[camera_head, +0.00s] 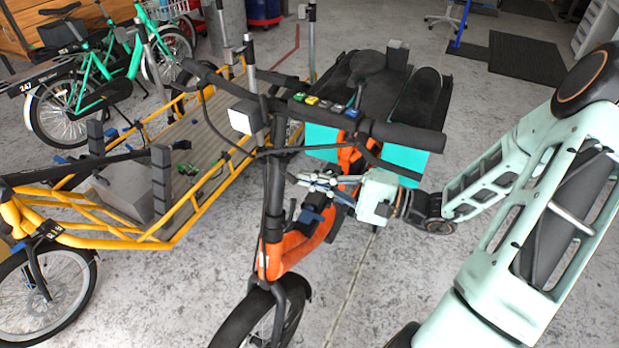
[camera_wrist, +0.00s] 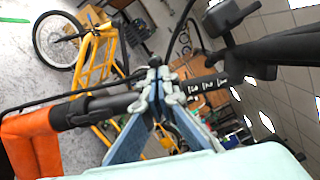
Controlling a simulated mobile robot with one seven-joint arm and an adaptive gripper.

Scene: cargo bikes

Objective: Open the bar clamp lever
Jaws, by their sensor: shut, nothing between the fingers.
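My gripper (camera_head: 303,186) is in the middle of the head view, just right of the dark upright stem (camera_head: 275,190) of the orange bike. In the wrist view, the blue-grey fingers of my gripper (camera_wrist: 159,88) converge, and their silver tips are together in front of the same stem (camera_wrist: 85,110), which runs across the picture. I see nothing held between them. Whether the tips touch the stem I cannot tell. I cannot pick out the bar clamp lever for certain; the fingers cover part of the stem.
The orange bike's handlebar (camera_head: 405,136) and front wheel (camera_head: 262,318) are close to my gripper. A yellow cargo bike (camera_head: 190,212) carrying a grey box (camera_head: 125,190) stands left, with green bikes (camera_head: 134,62) behind. Concrete floor is open at the lower left centre.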

